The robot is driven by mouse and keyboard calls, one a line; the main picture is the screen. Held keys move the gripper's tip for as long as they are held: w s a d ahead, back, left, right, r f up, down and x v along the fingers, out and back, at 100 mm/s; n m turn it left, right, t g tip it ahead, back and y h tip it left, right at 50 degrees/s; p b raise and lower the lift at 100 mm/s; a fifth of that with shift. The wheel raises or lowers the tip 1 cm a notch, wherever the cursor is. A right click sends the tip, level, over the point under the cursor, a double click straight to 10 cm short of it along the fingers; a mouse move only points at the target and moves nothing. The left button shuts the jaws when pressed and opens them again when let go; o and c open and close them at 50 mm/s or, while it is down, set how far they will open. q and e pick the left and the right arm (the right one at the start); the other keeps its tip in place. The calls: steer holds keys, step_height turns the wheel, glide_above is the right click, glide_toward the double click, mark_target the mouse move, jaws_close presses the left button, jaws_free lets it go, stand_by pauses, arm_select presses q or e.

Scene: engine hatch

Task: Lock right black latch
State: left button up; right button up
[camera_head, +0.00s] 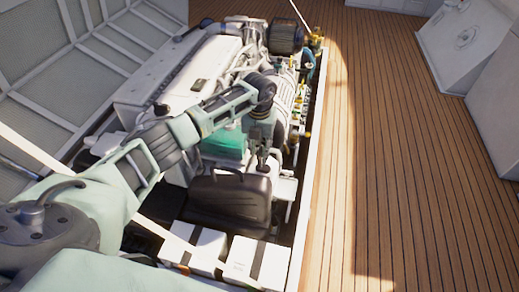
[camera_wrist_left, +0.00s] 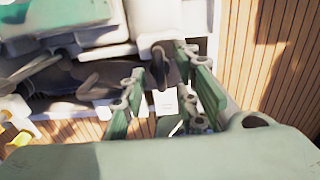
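My left arm reaches over the engine bay from the lower left in the head view. Its gripper (camera_head: 262,158) points down beside the engine, just above and right of a black case (camera_head: 228,200) with a handle. In the left wrist view the two green fingers (camera_wrist_left: 160,78) stand apart, with a gap between them. A small dark piece (camera_wrist_left: 161,62) shows near the fingertips; I cannot tell whether it is the right black latch or whether a finger touches it. No latch can be clearly made out in the head view. My right gripper is in neither view.
The large engine (camera_head: 190,70) fills the open bay. Two white boxes with dark straps (camera_head: 252,262) stand at its near end. A pale hatch rim (camera_head: 312,150) borders the bay on the right. The wooden deck (camera_head: 410,170) beyond is clear.

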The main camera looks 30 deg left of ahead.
arm_select(q)
steer(key=shift+c, duration=0.4)
jaws_close()
